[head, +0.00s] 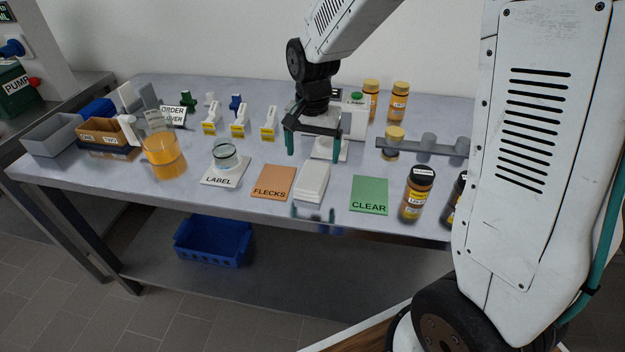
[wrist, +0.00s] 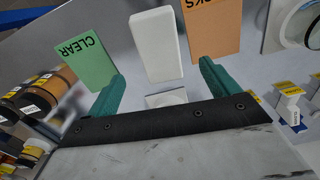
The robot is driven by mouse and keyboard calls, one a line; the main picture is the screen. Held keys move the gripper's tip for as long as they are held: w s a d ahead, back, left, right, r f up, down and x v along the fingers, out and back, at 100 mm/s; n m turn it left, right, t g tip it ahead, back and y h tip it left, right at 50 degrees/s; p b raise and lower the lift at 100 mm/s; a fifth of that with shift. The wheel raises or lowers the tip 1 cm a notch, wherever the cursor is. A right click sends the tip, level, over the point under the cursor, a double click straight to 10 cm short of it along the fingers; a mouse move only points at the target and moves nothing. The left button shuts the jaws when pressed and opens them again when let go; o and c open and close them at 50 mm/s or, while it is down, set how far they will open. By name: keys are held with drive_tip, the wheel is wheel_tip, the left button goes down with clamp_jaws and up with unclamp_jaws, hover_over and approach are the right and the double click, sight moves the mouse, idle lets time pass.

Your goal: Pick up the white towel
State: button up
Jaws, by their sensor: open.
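The white towel (head: 312,182) looks like a folded white block. It lies on the grey bench between the orange FLECKS card (head: 272,183) and the green CLEAR card (head: 369,195). My gripper (head: 314,154) is open and points down, above the bench and behind the towel, in front of a white device (head: 354,121). In the wrist view the towel (wrist: 155,45) is beyond the open teal fingers, lined up with the gap between them (wrist: 161,76). The fingers hold nothing and are apart from the towel.
Dark brown bottles (head: 416,192) stand at the front right. A grey rack (head: 430,146) is behind them. A beaker of orange liquid (head: 163,157) and a LABEL card (head: 213,181) with a glass dish are left.

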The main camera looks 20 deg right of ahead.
sight(313, 175)
wheel_tip(313, 175, down, 7)
drive_tip(key=shift+s+r, duration=0.15)
drive_tip(key=shift+r, duration=0.05)
drive_tip(key=c, duration=1.1)
drive_tip(key=shift+r, duration=0.1)
